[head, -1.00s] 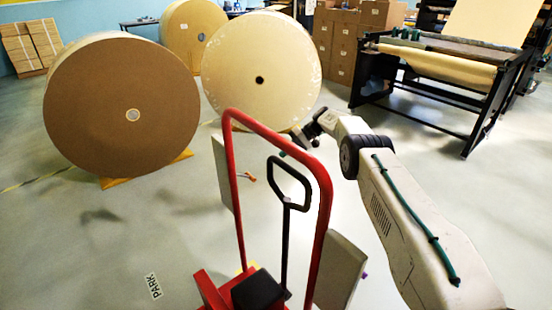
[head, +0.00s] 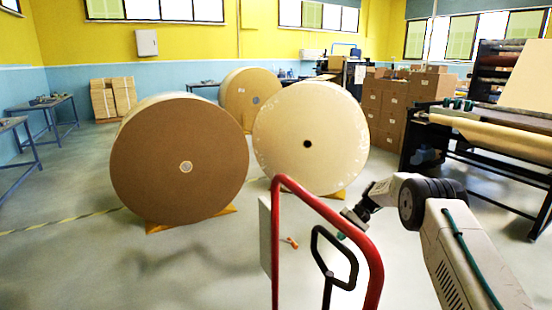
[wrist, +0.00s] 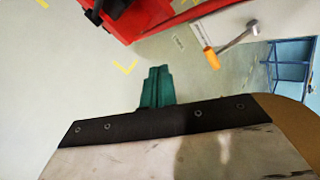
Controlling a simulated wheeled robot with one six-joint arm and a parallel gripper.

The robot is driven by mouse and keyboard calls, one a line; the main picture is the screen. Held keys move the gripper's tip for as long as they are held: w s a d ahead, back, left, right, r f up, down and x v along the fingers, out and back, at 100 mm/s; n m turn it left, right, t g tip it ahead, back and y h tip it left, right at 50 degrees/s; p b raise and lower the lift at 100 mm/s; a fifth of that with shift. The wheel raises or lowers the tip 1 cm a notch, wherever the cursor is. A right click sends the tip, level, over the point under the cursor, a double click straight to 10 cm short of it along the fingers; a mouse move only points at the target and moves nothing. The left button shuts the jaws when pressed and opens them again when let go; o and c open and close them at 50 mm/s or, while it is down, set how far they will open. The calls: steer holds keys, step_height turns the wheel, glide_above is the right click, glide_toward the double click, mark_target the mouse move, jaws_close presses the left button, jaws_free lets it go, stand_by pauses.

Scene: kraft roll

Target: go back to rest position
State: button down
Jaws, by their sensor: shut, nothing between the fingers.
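My gripper (head: 341,236) hangs at the end of my pale arm in the head view, just behind and beside the red hoop handle (head: 326,212). In the wrist view its green fingers (wrist: 157,78) are together, with nothing between them. Clear floor shows past the fingertips. My arm reaches in from the lower right, bent at the dark joint.
A brown roll (head: 180,165), a cream roll (head: 310,140) and another roll (head: 245,95) stand behind. A machine (head: 500,135) is at right. An orange-ended tool (head: 292,242) shows beside a pale panel (head: 265,237). Floor at lower left is clear.

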steer(key=s+d+r+m+h, duration=0.1)
steer(key=s+r+h, duration=0.4)
steer(key=s+r, duration=2)
steer(key=s+r+t+h, duration=0.1)
steer(key=s+r+t, duration=0.1)
steer(key=s, duration=1.4)
steer(key=s+r+n+t+h, duration=0.1)
steer(key=s+r, duration=0.4)
steer(key=s, duration=1)
steer(key=shift+s+d+r+t+h, duration=0.15)
steer(key=shift+s+d+t+h, duration=0.1)
steer(key=shift+s+t+h, duration=0.2)
steer(key=shift+w, duration=0.1)
